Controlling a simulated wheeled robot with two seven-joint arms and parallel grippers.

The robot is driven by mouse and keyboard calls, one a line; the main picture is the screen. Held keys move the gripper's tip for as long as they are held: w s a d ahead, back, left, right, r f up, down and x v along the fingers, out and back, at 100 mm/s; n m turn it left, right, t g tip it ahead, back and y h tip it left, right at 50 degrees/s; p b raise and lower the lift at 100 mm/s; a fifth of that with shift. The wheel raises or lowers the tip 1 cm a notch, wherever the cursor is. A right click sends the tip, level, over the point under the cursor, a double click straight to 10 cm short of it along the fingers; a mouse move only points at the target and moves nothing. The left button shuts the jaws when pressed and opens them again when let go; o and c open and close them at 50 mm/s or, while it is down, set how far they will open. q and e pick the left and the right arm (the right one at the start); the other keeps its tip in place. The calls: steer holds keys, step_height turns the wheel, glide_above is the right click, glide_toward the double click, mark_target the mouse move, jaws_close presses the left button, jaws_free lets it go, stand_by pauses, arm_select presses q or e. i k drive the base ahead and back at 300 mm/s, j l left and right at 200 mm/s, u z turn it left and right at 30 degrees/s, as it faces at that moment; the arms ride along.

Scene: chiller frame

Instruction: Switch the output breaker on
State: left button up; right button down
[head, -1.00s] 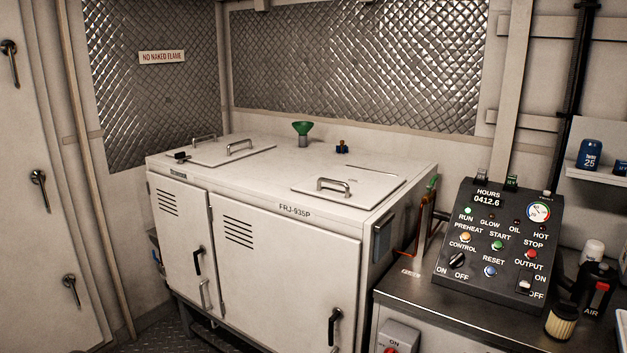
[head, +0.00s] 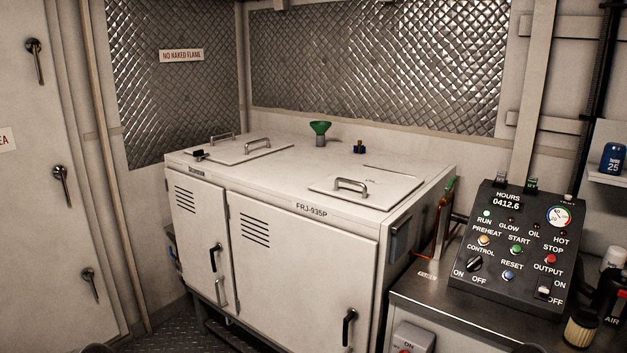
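The output breaker (head: 543,292) is a small light-coloured switch on a dark base at the lower right of the black control panel (head: 490,262), under the OUTPUT label. ON is printed beside its upper part and OFF beside its lower part. It is too small to tell which way it is set. The panel stands tilted back on a metal counter at the right. The RUN lamp (head: 486,213) glows green and the hours display (head: 507,202) reads 0412.6. Neither gripper shows in the head view.
A yellowish filter (head: 580,328) and a dark bottle marked AIR (head: 612,305) stand right of the panel. A switch box (head: 410,338) sits below the counter's front edge.

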mark_target(543, 289)
steer(key=z, duration=1.3)
